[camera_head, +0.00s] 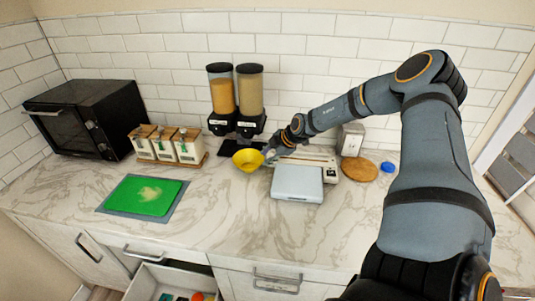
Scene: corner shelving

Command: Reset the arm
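My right arm reaches in from the right across the counter. My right gripper (269,153) is small in the view, at the right side of a yellow bowl (247,160) by the dispensers. Its fingertips are close to or touching the bowl's rim. I cannot tell whether they are closed on it. My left arm and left gripper are not in view.
Two dispensers (221,93) stand behind the bowl. A white appliance (297,182) is below the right forearm. A black oven (85,120), canisters (162,145) and a green board (144,196) are left. A drawer (172,282) is open in front; the front counter is clear.

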